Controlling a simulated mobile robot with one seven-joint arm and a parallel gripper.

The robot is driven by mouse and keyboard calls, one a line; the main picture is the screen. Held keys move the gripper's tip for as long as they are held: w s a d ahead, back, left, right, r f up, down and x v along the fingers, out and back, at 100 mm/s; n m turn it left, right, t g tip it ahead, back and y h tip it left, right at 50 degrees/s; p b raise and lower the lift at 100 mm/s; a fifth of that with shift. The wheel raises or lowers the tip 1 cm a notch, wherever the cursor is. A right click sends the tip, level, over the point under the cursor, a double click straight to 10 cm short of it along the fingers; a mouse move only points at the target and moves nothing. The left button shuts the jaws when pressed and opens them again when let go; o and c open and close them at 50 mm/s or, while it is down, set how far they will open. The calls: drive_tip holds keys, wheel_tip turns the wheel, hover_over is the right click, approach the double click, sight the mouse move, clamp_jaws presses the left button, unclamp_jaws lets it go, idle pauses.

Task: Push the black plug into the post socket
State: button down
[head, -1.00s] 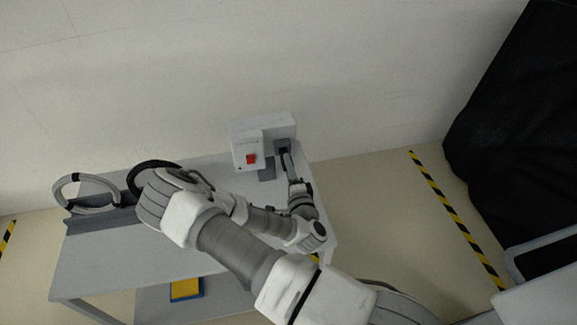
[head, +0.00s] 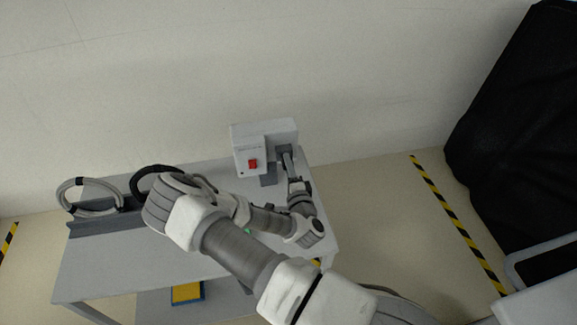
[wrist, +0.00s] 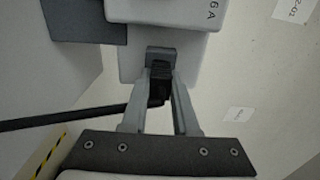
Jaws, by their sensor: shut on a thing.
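The black plug (wrist: 159,82) is between the two fingers of my gripper (wrist: 160,78) in the wrist view, and the gripper is shut on it. The plug's front end is up against the grey post socket (wrist: 161,52); how deep it sits I cannot tell. A black cable (wrist: 60,119) runs from the plug to the left. In the head view, my gripper (head: 289,164) points up at the dark socket area (head: 284,151) on the right side of the pale post box (head: 280,130). The plug is too small to make out there.
The post box carries a red switch (head: 253,164) and stands at the back of a grey cart (head: 110,265). A grey cable loop (head: 68,200) and a black cable loop (head: 140,174) lie at the cart's left. A black cover (head: 520,140) hangs at the right.

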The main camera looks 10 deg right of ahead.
drive_tip(key=shift+w, duration=0.2)
drive_tip(key=c, duration=0.6)
unclamp_jaws()
drive_tip(key=s+b, duration=0.1)
drive_tip(key=s, duration=1.1)
